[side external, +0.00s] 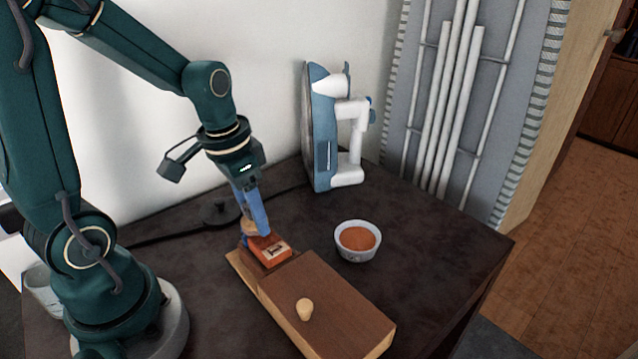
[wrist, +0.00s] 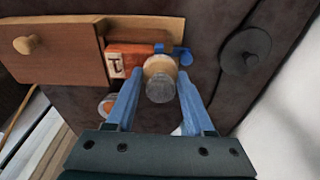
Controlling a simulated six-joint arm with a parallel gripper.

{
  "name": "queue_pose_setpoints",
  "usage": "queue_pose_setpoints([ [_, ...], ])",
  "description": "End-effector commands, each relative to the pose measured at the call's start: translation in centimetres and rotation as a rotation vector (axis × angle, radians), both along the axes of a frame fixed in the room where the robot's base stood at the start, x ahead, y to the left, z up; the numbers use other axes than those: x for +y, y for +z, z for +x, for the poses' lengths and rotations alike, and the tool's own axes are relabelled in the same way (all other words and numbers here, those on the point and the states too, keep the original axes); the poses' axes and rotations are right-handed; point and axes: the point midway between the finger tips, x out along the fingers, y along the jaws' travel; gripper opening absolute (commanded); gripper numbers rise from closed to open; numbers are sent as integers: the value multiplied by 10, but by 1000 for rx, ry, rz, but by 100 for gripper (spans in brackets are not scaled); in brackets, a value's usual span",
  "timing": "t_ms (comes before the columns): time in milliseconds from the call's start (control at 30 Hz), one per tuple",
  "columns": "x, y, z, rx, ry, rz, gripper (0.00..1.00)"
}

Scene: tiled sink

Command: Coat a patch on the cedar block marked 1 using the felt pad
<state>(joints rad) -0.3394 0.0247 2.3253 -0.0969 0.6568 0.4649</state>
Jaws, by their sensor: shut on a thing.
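The reddish-orange block (side external: 270,249) sits at the open end of a wooden base, with a dark mark on a pale label; it also shows in the wrist view (wrist: 138,57), where the mark looks like a 1. My gripper (wrist: 160,80) is shut on a round tan-and-grey piece, the felt pad (wrist: 160,90), beside the block. In the side view the pad (side external: 248,228) is low at the block's far left end, partly behind a finger. I cannot tell if it touches the block. A grey bowl (side external: 341,247) of orange-brown coating (side external: 358,238) stands to the right.
The brown board with a knob (side external: 330,300) covers the rest of the base (side external: 238,263). A small blue piece (wrist: 181,54) adjoins the block. A blue-and-white appliance (side external: 325,140) stands behind, and a dark disc (wrist: 246,50) lies near the wall. The tabletop right of the bowl is clear.

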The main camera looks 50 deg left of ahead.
Motion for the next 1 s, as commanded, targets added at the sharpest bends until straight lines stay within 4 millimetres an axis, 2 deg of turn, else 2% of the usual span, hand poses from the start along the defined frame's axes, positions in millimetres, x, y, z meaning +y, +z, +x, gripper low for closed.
queue_pose_setpoints([
  [67,0,20,2,-13,-3,7,1],
  [600,0,67,0,-4,-1,4,1],
  [800,-1,79,0,-3,-2,3,1],
  [1000,-1,80,-1,0,-2,3,1],
])
